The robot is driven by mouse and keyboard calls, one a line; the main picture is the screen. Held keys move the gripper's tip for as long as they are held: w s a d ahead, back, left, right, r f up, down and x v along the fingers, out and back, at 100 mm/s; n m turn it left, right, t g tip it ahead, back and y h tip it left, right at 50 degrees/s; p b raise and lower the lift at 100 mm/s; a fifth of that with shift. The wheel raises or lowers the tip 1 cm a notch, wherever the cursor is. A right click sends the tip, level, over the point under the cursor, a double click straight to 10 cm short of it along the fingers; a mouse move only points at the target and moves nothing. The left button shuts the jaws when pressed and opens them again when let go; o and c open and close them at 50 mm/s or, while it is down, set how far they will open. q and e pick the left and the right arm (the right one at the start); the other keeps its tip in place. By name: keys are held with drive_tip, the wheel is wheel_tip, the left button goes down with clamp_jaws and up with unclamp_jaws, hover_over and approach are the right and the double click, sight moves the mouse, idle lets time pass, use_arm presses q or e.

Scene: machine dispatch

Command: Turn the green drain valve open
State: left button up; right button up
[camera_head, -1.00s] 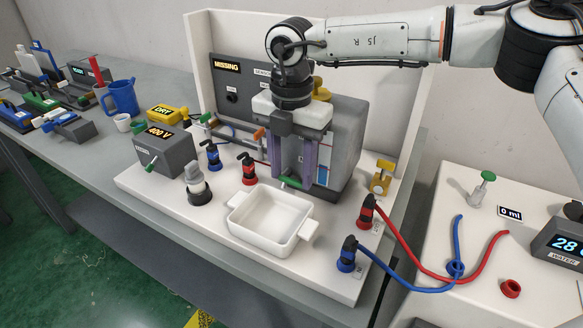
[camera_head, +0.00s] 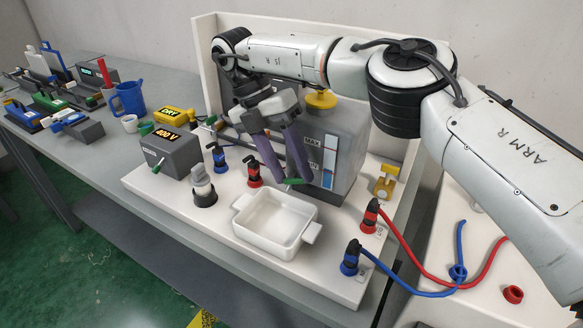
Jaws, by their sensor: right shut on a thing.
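The green drain valve handle (camera_head: 294,182) is low on the front of the grey tank unit (camera_head: 346,135), just behind the white tray. My right gripper (camera_head: 291,180) comes down from above with purple fingers, tilted, and its tips are at the green handle. It is shut on the handle; the fingers hide part of the valve. The white tray (camera_head: 273,222) with two side grips stands below and in front of the valve, and looks empty. My left gripper is not in view.
Red (camera_head: 370,216) and blue (camera_head: 350,258) hose connectors stand at the board's right front, with hoses running right. A grey 400 V box (camera_head: 168,150) and a blue mug (camera_head: 129,98) are at left. A yellow valve (camera_head: 385,182) stands right of the tank.

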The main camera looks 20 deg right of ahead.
drive_tip(key=shift+w+r, duration=0.1)
drive_tip(key=shift+w, duration=0.05)
idle(0.3)
drive_tip(key=o, duration=1.1)
drive_tip(key=shift+c, duration=0.2)
